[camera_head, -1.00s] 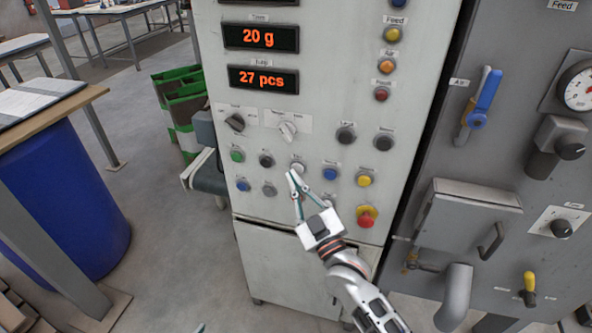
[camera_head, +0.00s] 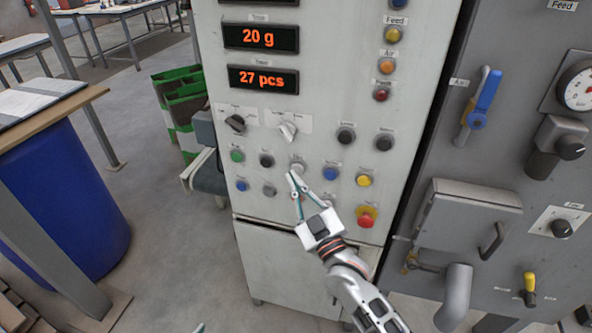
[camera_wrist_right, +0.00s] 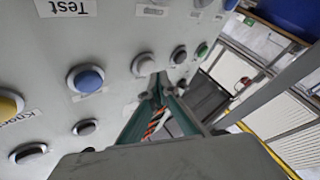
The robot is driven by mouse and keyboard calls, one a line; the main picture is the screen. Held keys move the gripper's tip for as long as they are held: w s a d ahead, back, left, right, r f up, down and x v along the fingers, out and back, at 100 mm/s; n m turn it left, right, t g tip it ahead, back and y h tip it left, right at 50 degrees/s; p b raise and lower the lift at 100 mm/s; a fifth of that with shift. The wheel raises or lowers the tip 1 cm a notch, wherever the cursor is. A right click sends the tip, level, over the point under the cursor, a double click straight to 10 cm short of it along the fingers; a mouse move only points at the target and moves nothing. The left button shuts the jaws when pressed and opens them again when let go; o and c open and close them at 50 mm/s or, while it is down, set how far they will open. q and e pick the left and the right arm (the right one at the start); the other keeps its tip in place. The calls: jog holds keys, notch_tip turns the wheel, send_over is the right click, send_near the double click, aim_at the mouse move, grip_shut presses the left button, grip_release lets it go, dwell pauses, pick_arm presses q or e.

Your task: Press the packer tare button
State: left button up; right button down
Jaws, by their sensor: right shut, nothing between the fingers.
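The packer's pale control panel (camera_head: 225,55) carries several round buttons below two orange displays reading 20 g and 27 pcs. My right gripper (camera_head: 291,174) is shut and empty, its fingertips at a white button (camera_head: 298,166) in the upper button row. In the right wrist view the fingertips (camera_wrist_right: 159,78) lie close beside this white button (camera_wrist_right: 141,65); I cannot tell whether they touch it. The small labels are too blurred to tell which button is tare. Only a tiny tip of what seems to be my left gripper (camera_head: 199,328) shows at the bottom edge.
A blue button (camera_head: 330,173) sits right of the white one, with the label "Test" (camera_wrist_right: 66,6) nearby in the wrist view. A dark button (camera_head: 266,160) is to its left. A red emergency button (camera_head: 366,217) is close to my right wrist.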

jog(key=shift+w, duration=0.15)
jog(key=shift+w+d, duration=0.15)
jog(key=shift+w, duration=0.1)
jog(key=shift+w+d, duration=0.1)
jog(key=shift+w, duration=0.2)
dwell(0.6)
jog(key=shift+s, duration=0.1)
jog(key=shift+s+a+p, duration=0.25)
jog(key=shift+s+p, duration=0.2)
jog(key=shift+s, duration=0.2)
jog(key=s+a+p, duration=0.2)
jog(key=s, duration=0.3)
jog(key=shift+s, duration=0.35)
